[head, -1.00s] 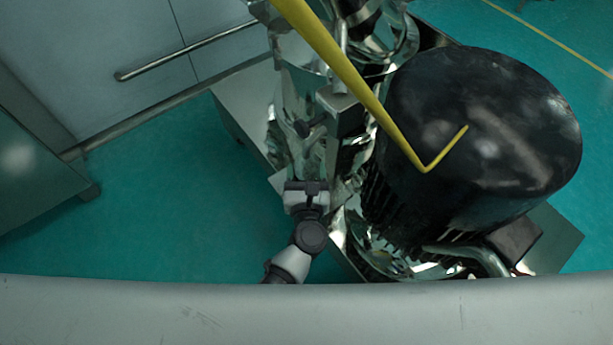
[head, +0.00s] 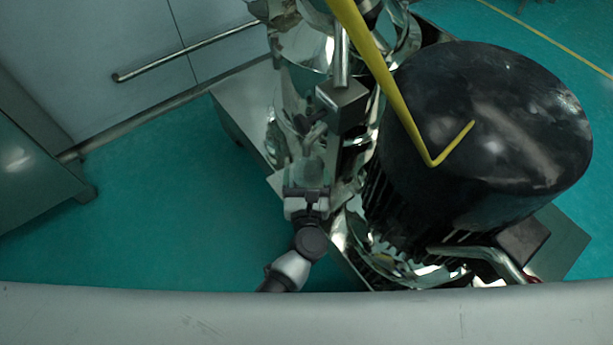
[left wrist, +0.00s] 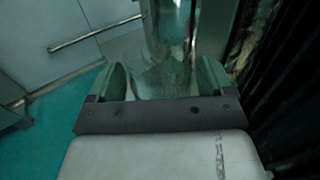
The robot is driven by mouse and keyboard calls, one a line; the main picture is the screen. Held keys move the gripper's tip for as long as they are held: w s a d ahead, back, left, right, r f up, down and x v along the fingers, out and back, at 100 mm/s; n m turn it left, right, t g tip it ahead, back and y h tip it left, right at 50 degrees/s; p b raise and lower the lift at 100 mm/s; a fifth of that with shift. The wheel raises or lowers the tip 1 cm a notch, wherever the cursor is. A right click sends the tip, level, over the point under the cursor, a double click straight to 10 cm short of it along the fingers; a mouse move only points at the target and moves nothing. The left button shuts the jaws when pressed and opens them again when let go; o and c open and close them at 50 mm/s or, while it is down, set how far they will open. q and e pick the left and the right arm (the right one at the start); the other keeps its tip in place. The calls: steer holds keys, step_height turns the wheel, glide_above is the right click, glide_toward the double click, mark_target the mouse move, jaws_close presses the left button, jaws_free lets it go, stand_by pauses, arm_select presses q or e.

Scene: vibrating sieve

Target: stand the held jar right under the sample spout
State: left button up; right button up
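My left gripper (head: 308,180) is beside the shiny metal vibrating sieve (head: 300,50), low on its left side. A see-through, greenish jar (head: 308,168) shows just ahead of its fingers in the head view. In the left wrist view my left gripper (left wrist: 162,82) has its two fingers apart on either side of the glassy jar (left wrist: 162,80), which seems clasped between them. The jar's outline blends with the reflections behind it. I cannot single out the sample spout among the shiny parts, nor tell whether the jar touches a surface. My right gripper is not in view.
A large black cylinder (head: 490,120) stands close on the right, with a yellow bent rod (head: 385,80) crossing in front. A metal box-shaped part (head: 342,103) juts out above the gripper. Grey cabinets (head: 90,60) stand at the left. The green floor (head: 160,220) there is clear.

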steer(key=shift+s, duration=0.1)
arm_select(q)
steer(key=shift+r, duration=0.1)
steer(key=s, duration=0.7)
steer(key=shift+s, duration=0.15)
steer(key=s, duration=0.4)
steer(key=shift+s, duration=0.4)
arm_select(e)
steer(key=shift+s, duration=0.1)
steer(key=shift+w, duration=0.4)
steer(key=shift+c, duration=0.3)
